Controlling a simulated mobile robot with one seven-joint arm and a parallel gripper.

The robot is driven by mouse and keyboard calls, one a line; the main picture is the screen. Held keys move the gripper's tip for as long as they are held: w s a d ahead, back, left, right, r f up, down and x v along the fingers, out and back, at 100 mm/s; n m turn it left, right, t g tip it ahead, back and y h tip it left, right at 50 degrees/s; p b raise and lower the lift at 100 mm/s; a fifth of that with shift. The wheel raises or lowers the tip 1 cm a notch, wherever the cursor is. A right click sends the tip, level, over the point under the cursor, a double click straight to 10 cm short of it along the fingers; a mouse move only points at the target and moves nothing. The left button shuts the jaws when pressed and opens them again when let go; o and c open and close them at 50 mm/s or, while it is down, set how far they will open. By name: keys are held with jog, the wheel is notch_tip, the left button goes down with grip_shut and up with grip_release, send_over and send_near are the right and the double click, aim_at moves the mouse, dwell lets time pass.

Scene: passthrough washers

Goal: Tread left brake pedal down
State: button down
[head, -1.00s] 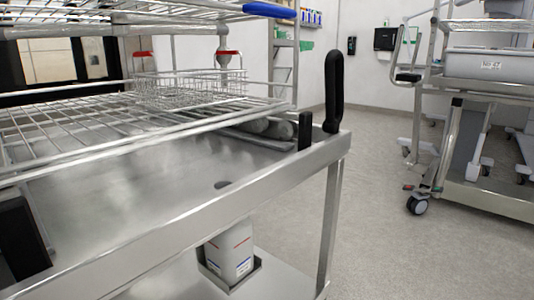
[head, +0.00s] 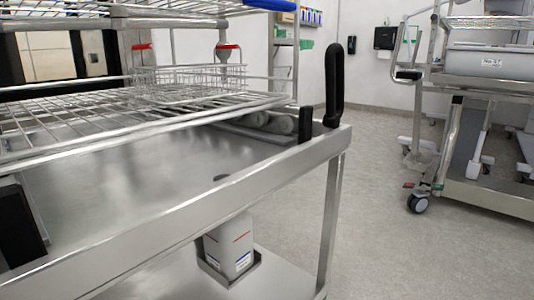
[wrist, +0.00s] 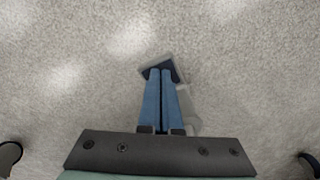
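In the wrist view a small grey pedal (wrist: 151,61) with a dark top patch shows just beyond and under my fingertips. A pale grey part (wrist: 186,103) runs back from it beside my fingers. My gripper (wrist: 161,72) has two blue fingers side by side, shut with nothing visible between them. The fingertips overlap the pedal in the picture; I cannot tell whether they touch it or how far down it is. The head view shows neither my gripper nor this pedal clearly.
Dark wheel-like parts (wrist: 9,156) show at both lower edges of the wrist view. In the head view a steel cart (head: 170,215) with wire racks and a black handle (head: 334,85) stands close. A wheeled trolley (head: 485,195) is at right. Open floor (head: 380,235) lies between.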

jog(key=shift+w+f, duration=0.1)
jog(key=shift+f, duration=0.2)
jog(key=shift+r, duration=0.1)
notch_tip(320, 180, up, 8)
jog(key=p, duration=0.9)
